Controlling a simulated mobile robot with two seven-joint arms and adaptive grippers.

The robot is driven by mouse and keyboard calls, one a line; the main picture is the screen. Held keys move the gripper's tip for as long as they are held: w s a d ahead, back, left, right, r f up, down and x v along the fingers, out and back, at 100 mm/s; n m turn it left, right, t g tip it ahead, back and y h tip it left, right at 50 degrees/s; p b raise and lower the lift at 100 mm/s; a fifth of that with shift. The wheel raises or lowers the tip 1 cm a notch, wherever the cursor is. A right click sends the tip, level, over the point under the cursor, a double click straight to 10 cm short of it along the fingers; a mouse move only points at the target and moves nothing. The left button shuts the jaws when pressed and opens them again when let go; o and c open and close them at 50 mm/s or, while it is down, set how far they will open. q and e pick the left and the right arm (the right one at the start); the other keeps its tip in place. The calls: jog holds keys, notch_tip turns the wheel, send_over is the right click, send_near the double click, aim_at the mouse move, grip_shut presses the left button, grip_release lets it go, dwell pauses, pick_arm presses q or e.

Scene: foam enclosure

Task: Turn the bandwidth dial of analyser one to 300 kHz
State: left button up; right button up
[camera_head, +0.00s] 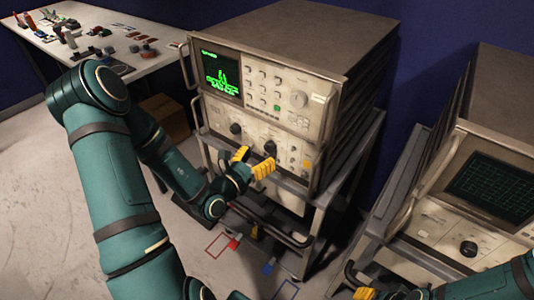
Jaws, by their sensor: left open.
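An analyser (268,85) with a lit green trace stands on a cart in the middle. Its lower panel has a dark dial (270,148) and another dark dial (235,128) to the left. I cannot read the dial markings or which is bandwidth. My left gripper (252,162) is open and empty, its yellow fingertips just below and in front of the dial nearer the middle. I cannot tell whether they touch the panel. My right gripper (356,282) is at the bottom edge, partly cut off, with yellow pads showing.
A second analyser (465,195) with a dark gridded screen and a dial (468,248) stands at the right. A white table (160,55) with small tools is at the back left. Handles (327,125) flank the front panels. Floor is clear at the left.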

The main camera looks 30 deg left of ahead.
aim_at(268, 149)
pick_arm(q)
jog(key=shift+w+d, duration=0.15)
jog(key=shift+w, duration=1.95)
grip_shut()
